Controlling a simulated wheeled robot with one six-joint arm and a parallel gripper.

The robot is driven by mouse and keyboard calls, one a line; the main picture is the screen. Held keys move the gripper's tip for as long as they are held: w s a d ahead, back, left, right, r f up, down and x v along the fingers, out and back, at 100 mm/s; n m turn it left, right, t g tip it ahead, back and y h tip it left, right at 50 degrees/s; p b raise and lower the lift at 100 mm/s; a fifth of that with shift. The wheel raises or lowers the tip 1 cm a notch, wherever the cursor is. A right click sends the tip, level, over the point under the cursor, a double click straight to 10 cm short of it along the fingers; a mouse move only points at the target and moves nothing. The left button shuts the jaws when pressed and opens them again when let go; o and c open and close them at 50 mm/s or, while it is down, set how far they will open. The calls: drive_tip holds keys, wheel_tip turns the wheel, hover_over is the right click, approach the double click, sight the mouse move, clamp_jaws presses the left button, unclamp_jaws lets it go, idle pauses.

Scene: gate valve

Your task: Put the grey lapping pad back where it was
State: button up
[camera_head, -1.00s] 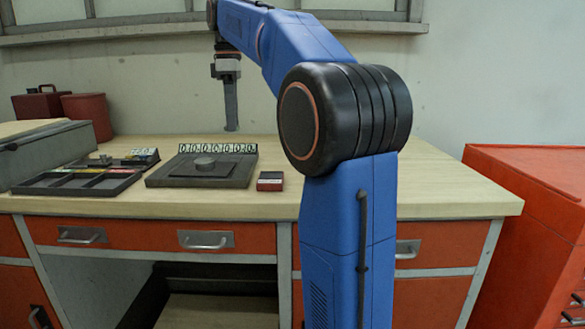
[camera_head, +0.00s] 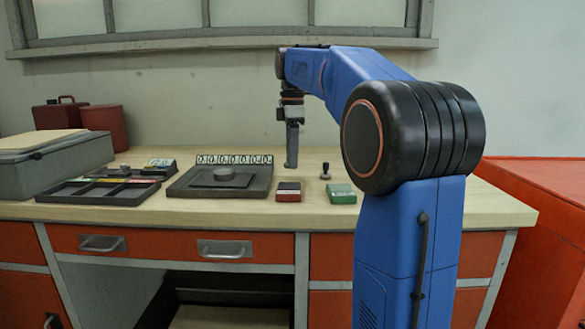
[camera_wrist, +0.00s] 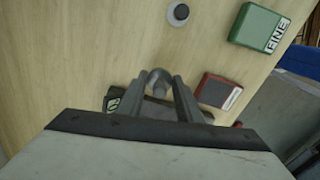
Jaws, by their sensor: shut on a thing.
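My gripper (camera_head: 291,165) hangs pointing down above the bench, behind the red block. In the wrist view my gripper (camera_wrist: 158,95) has a small grey, rounded thing (camera_wrist: 157,78) between its fingers. It is shut on this thing, mostly hidden; I cannot tell whether it is the grey lapping pad. A red block (camera_head: 289,191) with a dark label and a green block (camera_head: 341,194) lie near the bench's front edge. In the wrist view the red block (camera_wrist: 218,92) and the green block (camera_wrist: 262,28), marked FINE, lie apart. No separate grey block is clearly seen.
A dark plate (camera_head: 185,187) carries a flat square piece (camera_head: 205,180) with a round disc (camera_head: 224,174); a number strip (camera_head: 235,159) stands behind. A small black knobbed tool (camera_head: 325,171) stands behind the green block. A divided tray (camera_head: 125,196) is left. Bare wood surrounds the blocks.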

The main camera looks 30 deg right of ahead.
drive_tip(key=shift+f, duration=1.7)
drive_tip(key=shift+f, duration=0.15)
drive_tip(key=o, duration=1)
wheel_tip(320, 180, up, 12)
drive_tip(key=shift+r, duration=0.15)
